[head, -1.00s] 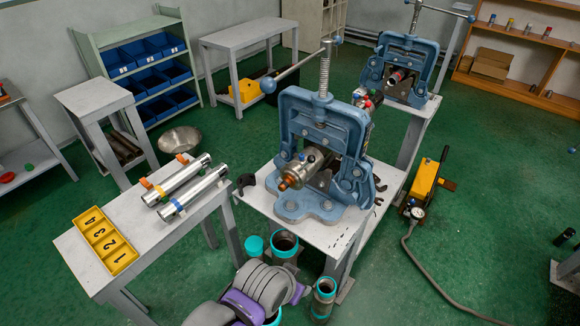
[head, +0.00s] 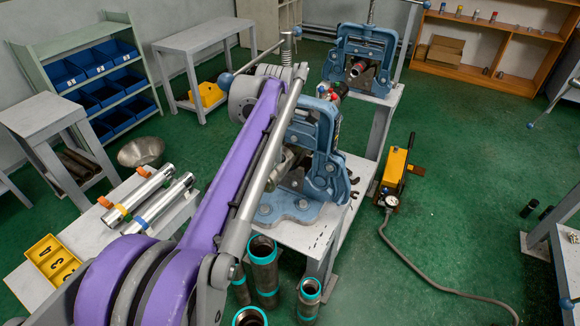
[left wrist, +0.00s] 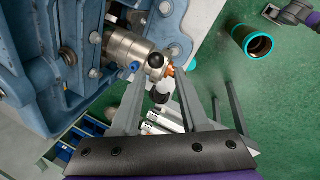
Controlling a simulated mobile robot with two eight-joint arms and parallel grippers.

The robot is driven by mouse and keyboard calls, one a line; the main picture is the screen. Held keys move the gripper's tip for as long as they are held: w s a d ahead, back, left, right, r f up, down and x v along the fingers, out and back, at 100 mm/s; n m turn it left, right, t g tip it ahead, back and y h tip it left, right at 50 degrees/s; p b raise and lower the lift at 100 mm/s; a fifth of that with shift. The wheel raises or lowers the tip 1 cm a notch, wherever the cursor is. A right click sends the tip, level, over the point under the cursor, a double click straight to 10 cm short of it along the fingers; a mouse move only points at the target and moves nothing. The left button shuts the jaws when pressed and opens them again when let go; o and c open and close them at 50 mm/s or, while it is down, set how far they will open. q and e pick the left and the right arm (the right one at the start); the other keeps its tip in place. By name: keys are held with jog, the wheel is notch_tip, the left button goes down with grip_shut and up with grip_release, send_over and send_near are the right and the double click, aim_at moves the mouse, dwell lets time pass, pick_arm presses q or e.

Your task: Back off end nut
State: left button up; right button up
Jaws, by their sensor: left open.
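The near blue pipe vise (head: 325,135) stands on a grey table, partly behind my left arm in the head view. In the left wrist view its blue frame (left wrist: 35,60) fills the left side. A silver cylindrical fitting (left wrist: 125,48) sticks out from it, with a small copper-coloured end nut (left wrist: 170,70) at its tip. My left gripper (left wrist: 160,80) is open, its fingers pointing toward the fitting's end and nut. Whether a finger touches the nut, I cannot tell. The nut is hidden behind my arm in the head view. My right gripper is not seen.
A second blue vise (head: 360,55) stands behind. Teal-rimmed pipes (head: 264,262) stand on the floor below the near vise. Two silver pipes (head: 150,190) and a yellow numbered tray (head: 52,258) lie on the left table. A yellow pump (head: 394,165) with a hose sits right on open green floor.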

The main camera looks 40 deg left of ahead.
aim_at(267, 172)
pick_arm(q)
jog(key=x, duration=1)
jog(key=shift+w+a+f+n, duration=0.25)
jog(key=shift+w+f+n, duration=0.05)
grip_shut()
dwell(1.0)
